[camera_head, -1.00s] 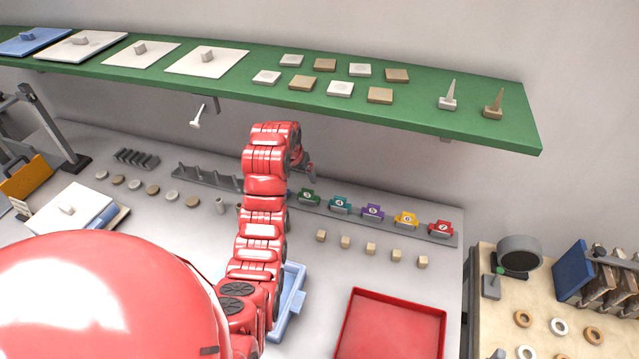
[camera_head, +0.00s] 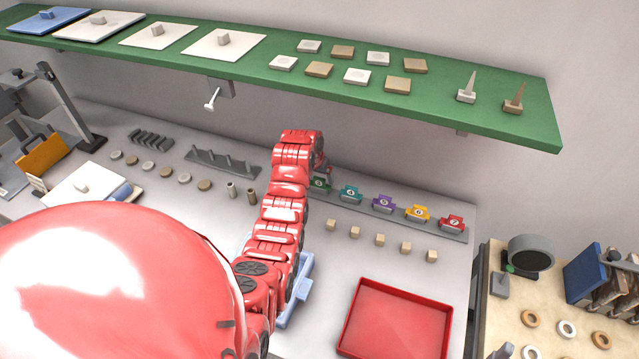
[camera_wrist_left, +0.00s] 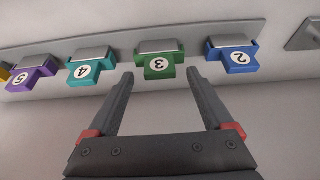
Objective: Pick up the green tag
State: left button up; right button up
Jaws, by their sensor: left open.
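The green tag (camera_wrist_left: 158,65), marked 3, sits in its holder on the grey tag rail (camera_wrist_left: 210,32) in the left wrist view. It also shows in the head view (camera_head: 320,186), partly covered by my left arm. My left gripper (camera_wrist_left: 160,78) is open and empty. In the left wrist view its two fingers point at the green tag, one toward each side of it, and I see no contact. In the head view the left fingers are mostly hidden by the arm. My right gripper is not in view.
Beside the green tag are a blue tag (camera_wrist_left: 232,56) and a teal tag (camera_wrist_left: 92,71). Purple (camera_head: 383,204), yellow (camera_head: 417,213) and red (camera_head: 452,223) tags follow. Small wooden blocks (camera_head: 380,240) and a red tray (camera_head: 397,320) lie in front. A green shelf (camera_head: 440,99) overhangs.

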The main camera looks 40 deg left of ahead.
pick_arm(q)
jog(key=shift+x, duration=1.2)
jog(key=shift+r, duration=0.1)
jog(key=shift+c, duration=0.3)
grip_shut()
jog(key=shift+r, duration=0.1)
